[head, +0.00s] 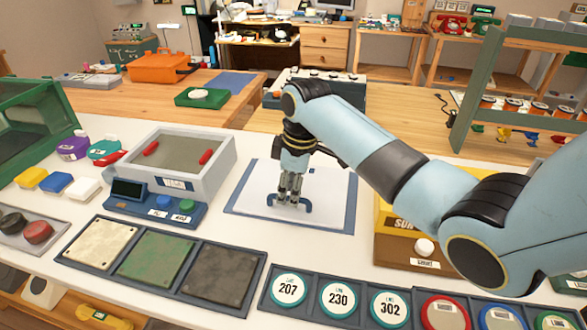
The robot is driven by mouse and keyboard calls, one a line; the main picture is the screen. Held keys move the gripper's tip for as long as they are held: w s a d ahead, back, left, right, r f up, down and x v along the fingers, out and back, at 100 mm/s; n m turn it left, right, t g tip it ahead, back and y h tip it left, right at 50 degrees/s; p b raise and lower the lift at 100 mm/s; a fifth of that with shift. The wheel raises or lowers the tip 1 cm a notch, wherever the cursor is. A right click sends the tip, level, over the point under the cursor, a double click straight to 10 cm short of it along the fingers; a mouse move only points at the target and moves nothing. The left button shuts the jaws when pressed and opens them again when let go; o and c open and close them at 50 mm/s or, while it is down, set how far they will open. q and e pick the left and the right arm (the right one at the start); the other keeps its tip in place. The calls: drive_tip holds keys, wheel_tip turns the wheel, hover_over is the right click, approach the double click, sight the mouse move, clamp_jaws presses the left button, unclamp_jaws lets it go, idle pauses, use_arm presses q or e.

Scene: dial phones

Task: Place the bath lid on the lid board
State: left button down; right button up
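The bath lid (328,212) is a flat white panel with a blue arched handle (307,204). It lies flat over the blue-edged lid board (232,208) in the middle of the white table, with the board's blue rim showing around it. I cannot tell whether a small gap is left under it. My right gripper (290,198) points straight down at the handle, its fingertips at the bar; whether they are closed on it is unclear. The grey bath (222,163) with red clips stands open to the left. My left gripper is out of view.
Three framed tiles (156,257) lie at the front left, and several numbered discs (338,298) sit in a dark rack at the front right. A yellow and brown box (395,247) stands right of the board, under my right arm. A green shelf (470,110) rises at the back right.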

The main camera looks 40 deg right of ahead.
wheel_tip(320, 180, up, 9)
drive_tip(key=s, duration=0.1)
drive_tip(key=shift+s+d, duration=0.15)
drive_tip(key=shift+d, duration=0.15)
idle(0.4)
